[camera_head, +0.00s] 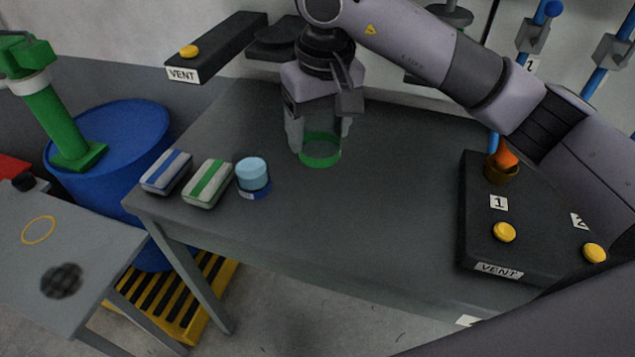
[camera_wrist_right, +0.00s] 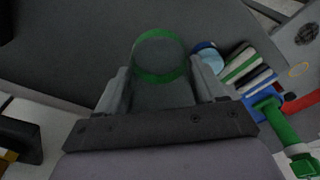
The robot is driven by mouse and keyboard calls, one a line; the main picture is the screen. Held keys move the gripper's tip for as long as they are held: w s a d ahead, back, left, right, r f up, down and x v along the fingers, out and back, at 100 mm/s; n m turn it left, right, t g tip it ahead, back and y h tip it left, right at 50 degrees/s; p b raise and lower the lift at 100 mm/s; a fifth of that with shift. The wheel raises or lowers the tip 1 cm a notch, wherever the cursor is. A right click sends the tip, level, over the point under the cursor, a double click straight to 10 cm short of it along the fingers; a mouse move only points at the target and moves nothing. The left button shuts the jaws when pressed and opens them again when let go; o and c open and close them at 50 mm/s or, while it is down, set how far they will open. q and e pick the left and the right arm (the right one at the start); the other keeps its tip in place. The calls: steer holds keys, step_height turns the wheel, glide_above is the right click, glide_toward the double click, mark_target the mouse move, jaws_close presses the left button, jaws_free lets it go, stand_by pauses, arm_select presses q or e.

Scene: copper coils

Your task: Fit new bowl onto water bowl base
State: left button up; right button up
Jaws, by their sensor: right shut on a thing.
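My right gripper (camera_head: 321,143) points down over the middle of the dark table. Its fingers stand on either side of a round, see-through bowl with a green band (camera_head: 322,160) and are shut on it. The right wrist view shows the green-banded bowl (camera_wrist_right: 160,79) between the fingertips (camera_wrist_right: 160,73). I cannot tell whether its bottom touches the table. A round container with a light blue top and darker blue bottom (camera_head: 253,176) stands to its left; I cannot tell whether this is the water bowl base. My left gripper is not in view.
A blue-striped pack (camera_head: 166,172) and a green-striped pack (camera_head: 208,183) lie at the table's left edge. The table's front middle is clear.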

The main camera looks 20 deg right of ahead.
step_height(320, 180, down, 12)
steer(key=shift+r+p, duration=0.1)
steer(key=shift+p, duration=0.2)
steer(key=o, duration=0.8)
steer(key=shift+f+b, duration=0.25)
steer(key=shift+b, duration=0.05)
steer(key=o, duration=0.4)
steer(key=shift+r, duration=0.1)
steer(key=shift+r, duration=0.1)
